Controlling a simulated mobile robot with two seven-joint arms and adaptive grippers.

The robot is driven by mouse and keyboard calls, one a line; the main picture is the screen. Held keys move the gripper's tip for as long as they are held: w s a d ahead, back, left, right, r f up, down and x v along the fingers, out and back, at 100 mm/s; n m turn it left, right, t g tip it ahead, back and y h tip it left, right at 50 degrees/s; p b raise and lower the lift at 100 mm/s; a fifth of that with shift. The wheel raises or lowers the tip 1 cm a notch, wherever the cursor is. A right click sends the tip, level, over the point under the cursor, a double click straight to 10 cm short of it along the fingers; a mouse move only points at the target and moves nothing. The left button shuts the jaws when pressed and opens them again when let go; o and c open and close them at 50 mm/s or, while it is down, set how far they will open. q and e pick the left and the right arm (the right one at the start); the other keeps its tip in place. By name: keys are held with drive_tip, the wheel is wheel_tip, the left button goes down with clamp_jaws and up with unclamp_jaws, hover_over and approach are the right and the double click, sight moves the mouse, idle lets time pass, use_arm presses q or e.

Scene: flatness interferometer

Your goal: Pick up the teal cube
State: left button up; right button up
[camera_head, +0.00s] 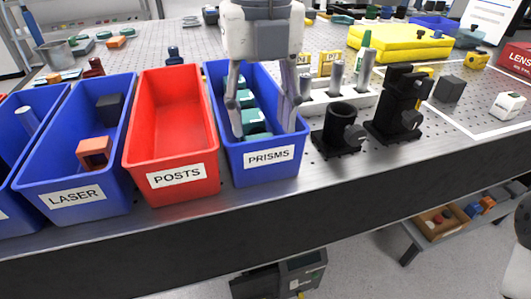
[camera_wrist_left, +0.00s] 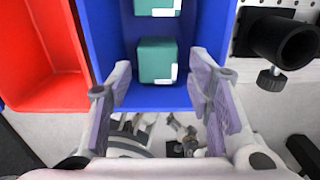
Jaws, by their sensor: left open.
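Several teal cubes stand in a row in the blue PRISMS bin (camera_head: 226,165). The middle teal cube (camera_head: 252,116) shows between the fingers in the head view. In the wrist view the nearest teal cube (camera_wrist_left: 157,60) lies at the bin's near end, and another teal cube (camera_wrist_left: 157,6) is cut off at the top edge. My left gripper (camera_head: 264,127) is open, pointing down over the bin, with a finger on each side of the row. In the wrist view its fingers (camera_wrist_left: 161,78) flank the nearest cube with gaps on both sides. My right gripper is not in view.
The red POSTS bin (camera_head: 170,120) stands directly left and looks empty. The blue LASER bin (camera_head: 75,150) holds an orange block and a dark block. Black mounts (camera_head: 340,130) stand close on the right. The table's front edge (camera_head: 330,178) runs just before the bins.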

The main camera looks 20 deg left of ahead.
use_arm(q)
drive_tip(key=f, duration=0.3)
drive_tip(key=s+f, duration=0.1)
drive_tip(key=f, duration=0.1)
drive_tip(key=shift+d+f+b, duration=0.15)
drive_tip(key=shift+f+b, duration=0.2)
drive_tip(key=shift+b, duration=0.05)
drive_tip(key=shift+r, duration=0.1)
drive_tip(key=shift+c, duration=0.3)
clamp_jaws()
